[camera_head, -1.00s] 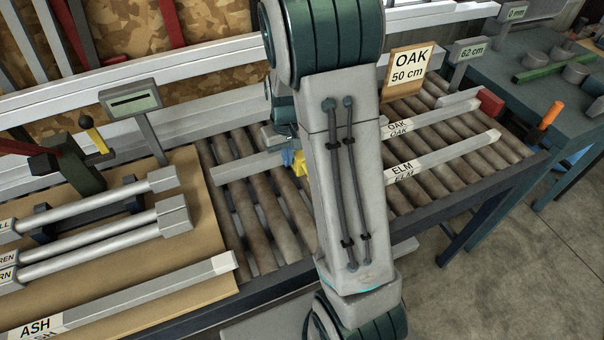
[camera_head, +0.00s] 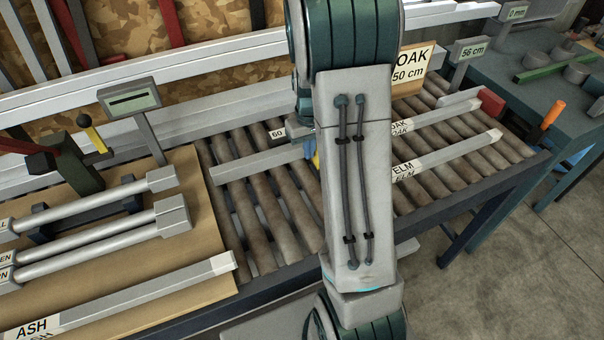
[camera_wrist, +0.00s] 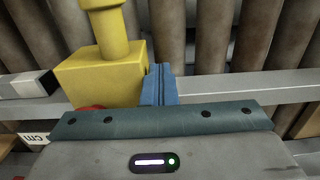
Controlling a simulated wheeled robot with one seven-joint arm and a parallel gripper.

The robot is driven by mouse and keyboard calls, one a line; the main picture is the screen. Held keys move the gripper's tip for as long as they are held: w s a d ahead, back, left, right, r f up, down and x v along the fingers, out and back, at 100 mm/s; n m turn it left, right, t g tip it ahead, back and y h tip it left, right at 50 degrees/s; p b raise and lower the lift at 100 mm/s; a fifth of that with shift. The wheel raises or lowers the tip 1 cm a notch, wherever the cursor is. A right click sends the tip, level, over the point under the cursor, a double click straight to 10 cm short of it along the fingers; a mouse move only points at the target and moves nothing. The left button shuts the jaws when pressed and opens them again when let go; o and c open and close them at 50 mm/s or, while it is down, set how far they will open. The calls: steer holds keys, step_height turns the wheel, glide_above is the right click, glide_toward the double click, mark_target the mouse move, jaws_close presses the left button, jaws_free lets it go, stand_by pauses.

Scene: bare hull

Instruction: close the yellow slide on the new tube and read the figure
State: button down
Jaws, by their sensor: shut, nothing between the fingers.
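The yellow slide (camera_wrist: 98,78), a block with a round post on top, sits on a grey rail (camera_wrist: 225,90) in the wrist view. My gripper (camera_wrist: 158,86) is shut and empty, its blue fingers close against the slide's right side. A pale bar end (camera_wrist: 28,85) lies just left of the slide; I cannot tell whether they touch. In the head view my arm hides nearly all of the slide. The grey OAK bar (camera_head: 440,116) lies on the rollers to the right, its near part hidden by my arm. The readout (camera_head: 474,49) shows 56 cm.
The OAK 50 cm sign (camera_head: 412,72) stands behind the rollers. A red block (camera_head: 491,102) is at the far end of the OAK bar. The ELM bar (camera_head: 450,155) lies in front. A board (camera_head: 195,270) with several tubes and an ASH bar (camera_head: 140,292) is at left.

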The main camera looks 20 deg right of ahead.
steer(key=shift+d+b, duration=0.35)
steer(key=shift+d, duration=3)
steer(key=shift+a, duration=0.1)
steer(key=shift+a+r+p, duration=0.35)
steer(key=shift+r+p, duration=0.6)
steer(key=shift+r, duration=0.4)
steer(key=shift+a+r+p, duration=0.3)
steer(key=shift+r+p, duration=0.6)
steer(key=shift+r, duration=0.45)
steer(key=shift+a+r+p, duration=0.35)
steer(key=shift+r+p, duration=0.6)
steer(key=shift+r, duration=0.4)
steer(key=s+a+r+t, duration=0.1)
steer(key=s+a+r, duration=0.4)
steer(key=s+a, duration=0.3)
steer(key=s+a+r+t, duration=0.2)
steer(key=s+a+r, duration=0.4)
steer(key=s, duration=0.5)
steer(key=shift+s+a, duration=0.15)
steer(key=shift+a, duration=0.95)
